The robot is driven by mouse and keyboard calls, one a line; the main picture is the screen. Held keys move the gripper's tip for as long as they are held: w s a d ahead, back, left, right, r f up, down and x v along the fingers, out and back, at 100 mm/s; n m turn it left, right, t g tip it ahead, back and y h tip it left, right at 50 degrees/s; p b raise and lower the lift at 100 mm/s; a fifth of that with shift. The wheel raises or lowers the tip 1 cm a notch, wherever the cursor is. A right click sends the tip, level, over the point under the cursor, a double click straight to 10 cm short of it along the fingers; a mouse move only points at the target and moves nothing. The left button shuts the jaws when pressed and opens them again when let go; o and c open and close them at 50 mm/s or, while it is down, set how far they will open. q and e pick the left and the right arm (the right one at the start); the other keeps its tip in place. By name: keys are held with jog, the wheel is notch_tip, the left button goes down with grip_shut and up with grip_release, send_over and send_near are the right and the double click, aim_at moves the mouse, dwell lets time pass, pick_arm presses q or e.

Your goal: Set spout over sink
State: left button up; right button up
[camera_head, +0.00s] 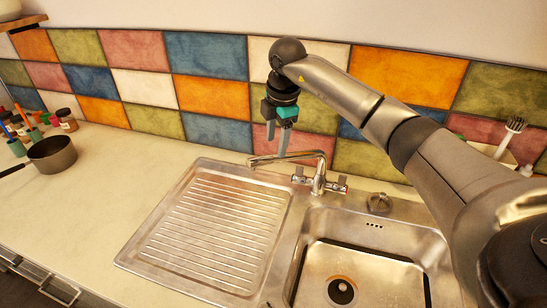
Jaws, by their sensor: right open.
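The metal spout (286,157) of the tap points left from the tap body (319,180), with its tip over the drainboard (212,222) side. The sink basin (359,274) lies to the right, below the tap, with a dark drain in its floor. My right gripper (277,147) is open, fingers pointing down at the spout's middle, close to it. Whether the fingers touch the spout or straddle it I cannot tell. My left gripper is not in view.
A dark saucepan (52,155) and several small jars (66,120) stand on the counter at the left. A brush (510,135) stands in a holder at the right. A round metal plug (379,203) sits behind the basin. The tiled wall is close behind the tap.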

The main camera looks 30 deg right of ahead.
aim_at(274, 156)
jog(key=f, duration=0.3)
jog(key=w+f, duration=0.1)
jog(key=f, duration=0.3)
jog(key=shift+w+f, duration=0.1)
jog(key=shift+w, duration=0.1)
jog(key=shift+c, duration=0.4)
grip_shut()
dwell(0.7)
